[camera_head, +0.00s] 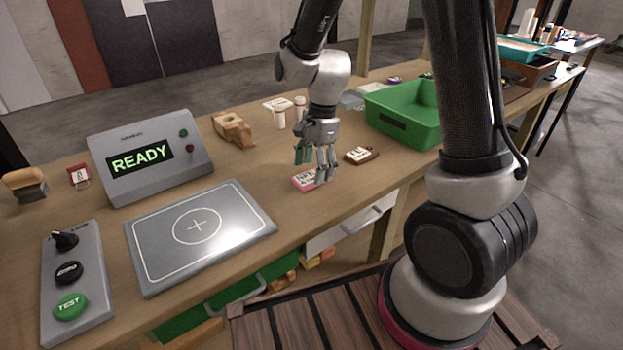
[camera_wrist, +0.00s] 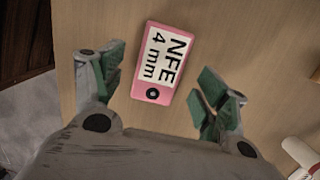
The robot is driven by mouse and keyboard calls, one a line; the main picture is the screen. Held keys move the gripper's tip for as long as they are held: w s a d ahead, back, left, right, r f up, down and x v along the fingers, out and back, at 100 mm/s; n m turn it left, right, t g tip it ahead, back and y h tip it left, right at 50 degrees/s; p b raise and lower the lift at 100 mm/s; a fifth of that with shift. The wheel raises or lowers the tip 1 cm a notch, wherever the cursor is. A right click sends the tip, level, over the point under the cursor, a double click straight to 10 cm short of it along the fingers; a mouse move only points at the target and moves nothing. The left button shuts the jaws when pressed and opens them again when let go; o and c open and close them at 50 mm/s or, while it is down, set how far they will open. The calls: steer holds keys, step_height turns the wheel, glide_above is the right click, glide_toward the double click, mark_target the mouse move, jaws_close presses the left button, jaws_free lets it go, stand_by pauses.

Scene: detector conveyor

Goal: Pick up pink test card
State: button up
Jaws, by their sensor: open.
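The pink test card (camera_head: 304,181) lies flat on the wooden bench, right of the grey plate. In the wrist view the pink test card (camera_wrist: 151,93) has a white label reading "NFE 4 mm" and a dark round hole at its near end. My gripper (camera_head: 315,163) is just above the card, and its fingers hide part of it in the head view. In the wrist view my gripper (camera_wrist: 160,88) is open, with one green-padded finger on each side of the card and gaps between. Whether the fingertips are down at card level I cannot tell.
A brown labelled block (camera_head: 361,155) lies close to the right of the gripper. A green bin (camera_head: 400,112) stands behind it. The grey plate (camera_head: 200,235) and a READY display box (camera_head: 150,155) are to the left.

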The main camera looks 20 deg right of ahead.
steer(key=shift+a+f, duration=0.15)
steer(key=shift+f, duration=0.65)
steer(key=c, duration=1.1)
